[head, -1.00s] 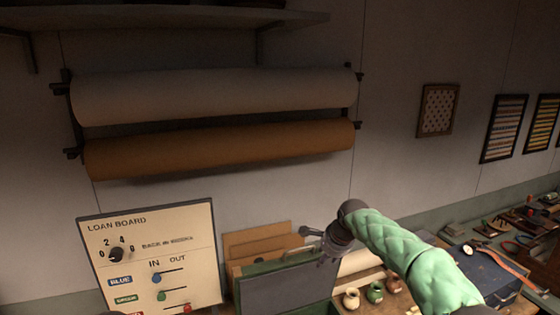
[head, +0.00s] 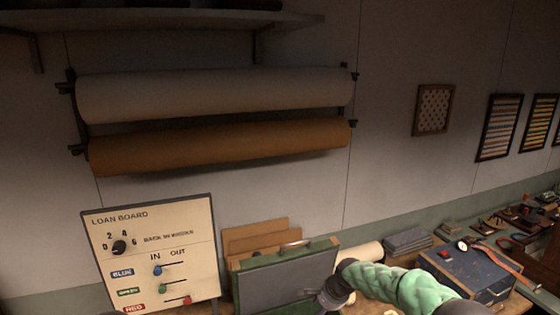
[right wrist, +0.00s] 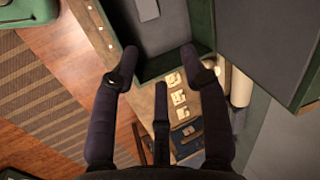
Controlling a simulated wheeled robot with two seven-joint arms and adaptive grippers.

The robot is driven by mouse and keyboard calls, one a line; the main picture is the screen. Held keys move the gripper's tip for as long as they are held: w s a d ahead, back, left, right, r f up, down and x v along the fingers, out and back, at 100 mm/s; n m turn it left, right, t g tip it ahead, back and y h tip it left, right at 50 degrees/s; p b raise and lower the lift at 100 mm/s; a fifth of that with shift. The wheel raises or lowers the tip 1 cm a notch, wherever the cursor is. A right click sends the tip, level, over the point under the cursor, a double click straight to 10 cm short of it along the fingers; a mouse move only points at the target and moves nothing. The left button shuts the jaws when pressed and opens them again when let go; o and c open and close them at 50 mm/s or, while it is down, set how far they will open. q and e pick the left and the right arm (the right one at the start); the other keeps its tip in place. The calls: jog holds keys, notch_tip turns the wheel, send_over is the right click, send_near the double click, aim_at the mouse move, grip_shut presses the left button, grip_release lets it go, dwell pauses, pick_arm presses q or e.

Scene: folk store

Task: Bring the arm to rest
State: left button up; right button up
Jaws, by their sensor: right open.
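My right arm, in a green quilted sleeve, comes in low from the right in the head view. Its dark gripper (head: 324,299) is at the bottom edge, in front of the grey panel of a green-edged case (head: 285,278). In the right wrist view the gripper (right wrist: 160,58) has its fingers spread wide with nothing held between them. Below the fingers are a wooden surface (right wrist: 147,104) and several small pale pieces (right wrist: 178,97). My left gripper is not in view.
A loan board (head: 190,225) with a dial and sliders stands left of the case. A blue box (head: 468,272) sits to the right on the bench, with grey slabs (head: 407,241) behind it. Two wall-mounted rolls (head: 215,97) hang above. The wall space between is clear.

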jog(key=s+f+n+g+y, duration=0.1)
jog(key=s+f+n, duration=0.1)
jog(key=s+f, duration=0.8)
jog(key=s+f+n+g, duration=0.1)
jog(key=s+f+n, duration=0.1)
jog(key=s+f, duration=0.75)
jog(key=s+a+f+n+g, duration=0.15)
jog(key=s+f, duration=0.25)
jog(key=s, duration=0.6)
jog(key=s+f+n, duration=0.2)
jog(key=s+f, duration=0.3)
jog(key=s, duration=0.5)
notch_tip(320, 180, down, 25)
jog(key=w+a+b, duration=0.2)
jog(key=b, duration=2.5)
jog(key=shift+w+n, duration=0.35)
jog(key=shift+w, duration=0.05)
